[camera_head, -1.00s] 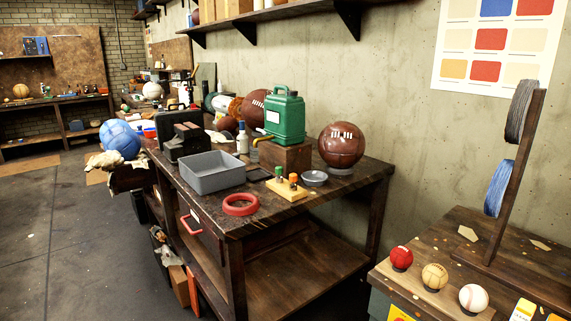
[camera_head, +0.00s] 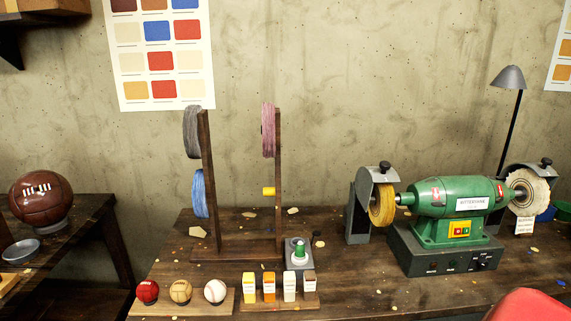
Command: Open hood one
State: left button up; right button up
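A green bench buffing machine (camera_head: 460,203) stands on the wooden workbench at the right. At its left end a grey metal hood (camera_head: 376,175) with a black knob sits over the top of a yellow wheel (camera_head: 383,205). At its right end a second grey hood (camera_head: 545,172) with a black knob sits behind and above a pale cloth wheel (camera_head: 528,193). I cannot read any label that tells which hood is number one. Neither of my grippers is in view.
A wooden rack with thread spools (camera_head: 201,195) stands left of the machine. Several small balls and small boxes (camera_head: 269,287) line the bench's front edge. A lamp (camera_head: 510,78) stands behind the machine. A red rounded surface (camera_head: 527,306) shows at bottom right.

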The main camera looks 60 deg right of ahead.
aim_at(366, 177)
jog(key=z, duration=2.3)
